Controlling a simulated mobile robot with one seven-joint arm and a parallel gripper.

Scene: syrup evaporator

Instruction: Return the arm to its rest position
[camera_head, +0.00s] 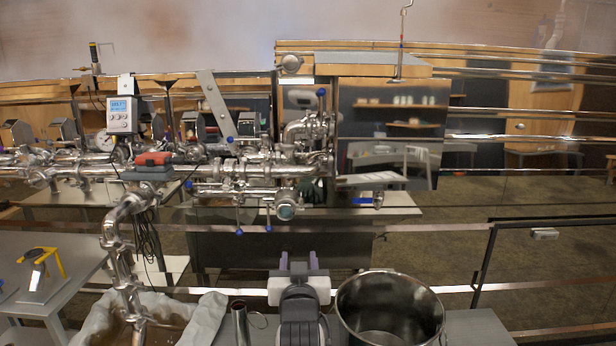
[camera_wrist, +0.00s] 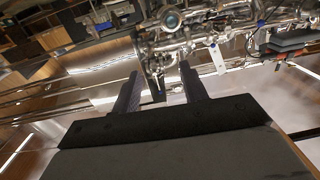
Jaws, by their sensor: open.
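My gripper (camera_head: 298,262) is at the bottom centre of the head view, between a metal cup and a steel pot. Its two fingers stand apart with nothing between them. In the wrist view my gripper (camera_wrist: 160,90) also shows its two dark fingers spread and empty. Beyond the fingers in that view are shiny pipes and valves, at a distance and not touched. Most of my arm is hidden below the head view's bottom edge.
An open steel pot (camera_head: 390,300) stands just right of my gripper, and a narrow metal cup (camera_head: 240,322) just left. A lined bin (camera_head: 205,318) is further left. Pipework (camera_head: 250,168) and the shiny evaporator box (camera_head: 390,135) stand behind. Floor at right (camera_head: 555,265) looks clear.

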